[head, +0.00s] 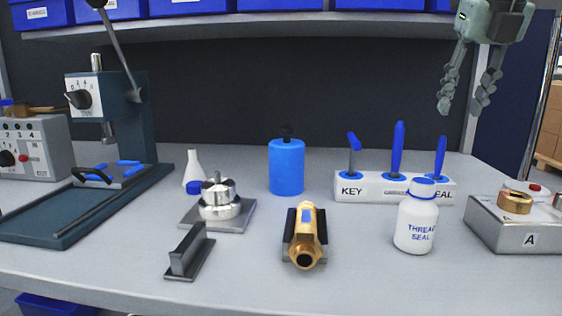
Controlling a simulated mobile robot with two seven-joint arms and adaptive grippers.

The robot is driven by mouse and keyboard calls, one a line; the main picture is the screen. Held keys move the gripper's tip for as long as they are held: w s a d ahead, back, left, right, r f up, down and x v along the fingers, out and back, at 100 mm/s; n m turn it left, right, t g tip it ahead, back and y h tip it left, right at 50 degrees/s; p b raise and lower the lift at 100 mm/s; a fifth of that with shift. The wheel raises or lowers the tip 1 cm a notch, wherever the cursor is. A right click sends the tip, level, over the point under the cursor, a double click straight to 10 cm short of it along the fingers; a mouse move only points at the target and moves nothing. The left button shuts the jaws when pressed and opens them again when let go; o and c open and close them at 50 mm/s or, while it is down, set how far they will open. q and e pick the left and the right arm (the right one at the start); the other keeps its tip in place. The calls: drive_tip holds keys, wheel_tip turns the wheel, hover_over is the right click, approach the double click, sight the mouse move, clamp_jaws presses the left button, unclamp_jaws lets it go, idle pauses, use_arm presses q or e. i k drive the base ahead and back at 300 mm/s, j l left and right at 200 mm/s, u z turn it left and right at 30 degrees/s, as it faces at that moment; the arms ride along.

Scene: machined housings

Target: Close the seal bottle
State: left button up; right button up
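The seal bottle (415,226) is white, marked THREAD SEAL, and stands upright on the bench right of centre, in front of the tool rack. Its top (423,186) is blue; I cannot tell whether this is a seated cap or an open rim. A white cone-shaped piece (193,168) stands at the left behind a metal fixture, with a small blue piece (194,187) at its foot. My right gripper (463,107) hangs at the upper right, above and behind the bottle, its fingers apart and empty. My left gripper is not in view.
A white rack (375,190) with blue-handled tools stands behind the bottle. A blue canister (287,168) and a brass part on a cradle (305,238) are at centre. A grey box marked A (520,230) is at right. The front bench right of centre is clear.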

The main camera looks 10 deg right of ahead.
sight(418, 213)
drive_tip(key=k+j, duration=1.2)
